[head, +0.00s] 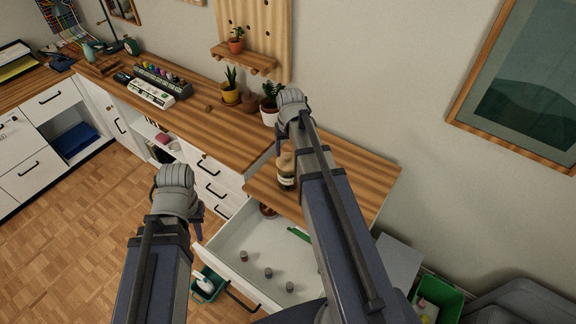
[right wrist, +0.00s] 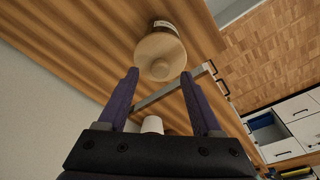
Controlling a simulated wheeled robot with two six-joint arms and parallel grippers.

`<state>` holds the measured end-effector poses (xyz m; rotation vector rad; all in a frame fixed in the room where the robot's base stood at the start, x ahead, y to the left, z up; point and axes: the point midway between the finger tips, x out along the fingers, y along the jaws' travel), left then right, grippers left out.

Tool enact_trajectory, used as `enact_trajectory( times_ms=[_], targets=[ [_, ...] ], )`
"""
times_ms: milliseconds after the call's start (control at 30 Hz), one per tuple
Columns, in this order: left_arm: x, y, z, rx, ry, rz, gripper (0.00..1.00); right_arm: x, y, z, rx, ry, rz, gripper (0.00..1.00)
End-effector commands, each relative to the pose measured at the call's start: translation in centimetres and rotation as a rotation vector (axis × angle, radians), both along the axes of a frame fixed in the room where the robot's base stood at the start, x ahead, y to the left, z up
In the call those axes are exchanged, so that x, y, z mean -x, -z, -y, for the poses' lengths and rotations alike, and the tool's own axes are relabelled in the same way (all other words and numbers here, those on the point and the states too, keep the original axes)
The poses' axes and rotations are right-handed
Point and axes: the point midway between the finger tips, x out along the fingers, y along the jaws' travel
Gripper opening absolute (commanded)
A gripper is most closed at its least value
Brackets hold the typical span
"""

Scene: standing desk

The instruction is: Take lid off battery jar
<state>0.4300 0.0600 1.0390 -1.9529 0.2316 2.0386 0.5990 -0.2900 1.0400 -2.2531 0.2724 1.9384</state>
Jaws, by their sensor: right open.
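The battery jar (head: 286,172) stands upright on the wooden desktop beside my right forearm, which hides part of it. It has a label and a round pale wooden lid (right wrist: 160,57), which is on the jar. My right gripper (right wrist: 160,74) is open, with its two dark fingers on either side of the lid's near edge in the right wrist view. Nothing is seen held in it, and I cannot tell if a finger touches the lid. My left gripper (head: 197,216) hangs low at the left, over the floor side of the open drawer; its fingers are mostly hidden by the wrist.
An open white drawer (head: 235,236) below the desktop holds three small cylinders (head: 268,273) and a green strip (head: 299,234). Potted plants (head: 270,103) stand at the back of the desk. A green bin (head: 440,298) stands on the right.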

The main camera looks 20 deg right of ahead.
Motion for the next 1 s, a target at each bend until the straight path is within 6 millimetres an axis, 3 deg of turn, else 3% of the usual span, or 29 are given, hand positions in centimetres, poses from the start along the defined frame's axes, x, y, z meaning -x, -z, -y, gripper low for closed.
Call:
enact_trajectory(
  times_ms=[33, 100, 400, 1000],
  targets=[
    [0.00, 1.38, 0.00, 0.000, 0.000, 0.000, 0.25, -0.16, 1.37, 0.04, 0.000, 0.000, 0.000, 0.67],
    [0.01, 1.96, 0.00, 0.000, -0.001, 0.000, 0.25, -0.27, 1.96, 0.08, 0.000, 0.000, 0.000, 0.67],
    [0.00, 1.97, 0.00, 0.000, -0.001, 0.000, 0.25, -0.30, 1.97, 0.10, 0.000, 0.000, 0.000, 0.67],
    [0.00, 1.98, 0.00, 0.000, -0.001, 0.000, 0.25, -0.29, 1.98, 0.09, 0.000, 0.000, 0.000, 0.00]
  ],
)
